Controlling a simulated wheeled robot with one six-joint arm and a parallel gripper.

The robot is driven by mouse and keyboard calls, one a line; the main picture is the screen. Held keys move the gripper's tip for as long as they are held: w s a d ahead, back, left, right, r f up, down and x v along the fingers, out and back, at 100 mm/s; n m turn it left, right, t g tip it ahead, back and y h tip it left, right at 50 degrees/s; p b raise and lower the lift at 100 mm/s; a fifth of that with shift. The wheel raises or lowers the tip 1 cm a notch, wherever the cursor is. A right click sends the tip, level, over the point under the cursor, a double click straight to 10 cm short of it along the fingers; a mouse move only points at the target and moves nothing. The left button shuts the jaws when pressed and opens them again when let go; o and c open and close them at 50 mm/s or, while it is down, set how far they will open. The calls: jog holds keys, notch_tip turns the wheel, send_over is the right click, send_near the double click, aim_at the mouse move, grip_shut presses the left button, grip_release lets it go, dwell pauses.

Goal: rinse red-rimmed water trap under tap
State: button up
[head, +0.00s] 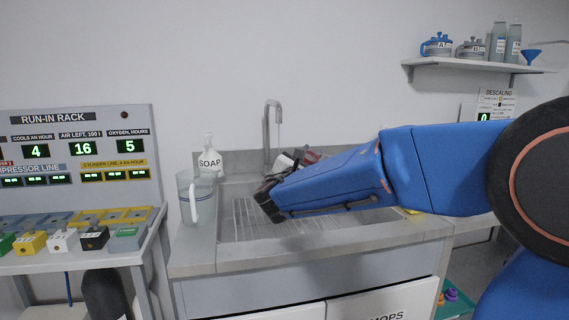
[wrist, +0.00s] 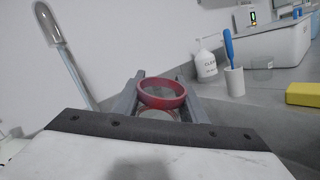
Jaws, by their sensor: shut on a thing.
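The red-rimmed water trap (wrist: 161,101) is between the two fingers of my gripper (wrist: 161,84) in the wrist view. Its red ring faces up and its clear cup below is mostly hidden. My gripper is shut on the trap. The grey tap (head: 267,128) rises at the back of the sink, a little left of the trap. A pale tap-like tube (wrist: 68,58) stands left of the trap in the wrist view, apart from it. I cannot tell whether water is running.
The sink (head: 236,229) has a wire rack in it. A clear jug (head: 205,202) and soap bottle (head: 209,160) stand at its left. The wrist view shows a cleaner bottle (wrist: 206,65), a blue-handled brush (wrist: 229,47), a white cup (wrist: 235,82) and a yellow sponge (wrist: 303,94).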

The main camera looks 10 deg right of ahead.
jog(key=s+d+r, duration=0.2)
jog(key=s+r, duration=0.2)
jog(key=shift+d, duration=0.35)
jog(key=shift+w, duration=0.1)
dwell(0.7)
